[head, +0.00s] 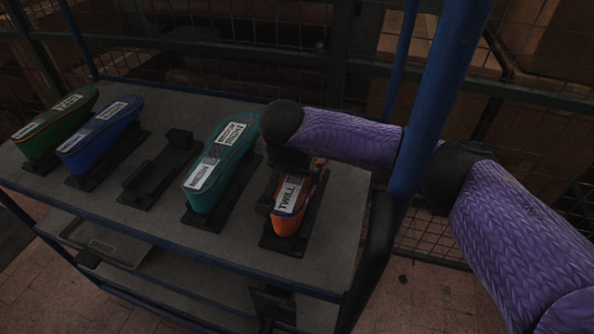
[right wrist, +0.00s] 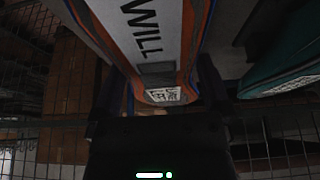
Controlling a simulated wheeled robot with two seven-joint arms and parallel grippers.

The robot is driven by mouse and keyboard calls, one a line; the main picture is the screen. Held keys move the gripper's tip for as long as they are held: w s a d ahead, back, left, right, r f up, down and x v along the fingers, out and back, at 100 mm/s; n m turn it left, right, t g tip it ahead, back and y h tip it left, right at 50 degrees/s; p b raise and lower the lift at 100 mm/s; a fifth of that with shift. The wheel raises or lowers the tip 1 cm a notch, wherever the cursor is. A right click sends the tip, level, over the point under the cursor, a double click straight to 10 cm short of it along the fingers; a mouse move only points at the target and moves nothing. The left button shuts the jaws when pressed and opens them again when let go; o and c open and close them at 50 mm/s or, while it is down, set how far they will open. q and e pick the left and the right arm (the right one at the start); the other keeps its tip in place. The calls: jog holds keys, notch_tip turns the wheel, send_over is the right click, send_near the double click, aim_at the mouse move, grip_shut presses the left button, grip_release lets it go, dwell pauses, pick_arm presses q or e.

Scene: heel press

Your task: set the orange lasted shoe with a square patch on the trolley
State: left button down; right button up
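The orange lasted shoe (head: 286,223) has a white TWILL label and rests toe toward me on a dark cradle at the right end of the trolley top (head: 335,215). In the right wrist view the shoe (right wrist: 188,50) shows a grey square patch (right wrist: 157,72) below the lettering and a small printed code at its end. My right gripper (head: 300,160) is at the shoe's far end, mostly hidden by my arm. Its fingers (right wrist: 160,100) lie on both sides of the shoe; whether they press on it is unclear. My left gripper is out of view.
A teal shoe (head: 225,150) stands on a cradle just left of the orange one. An empty cradle (head: 160,168), a blue shoe (head: 103,135) and a green shoe (head: 58,125) are farther left. A blue post (head: 440,90) rises at the right, close to my right arm.

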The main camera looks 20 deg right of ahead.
jog(key=p+v, duration=0.1)
jog(key=v, duration=0.8)
jog(key=shift+s+a+r, duration=0.15)
jog(key=shift+r, duration=0.2)
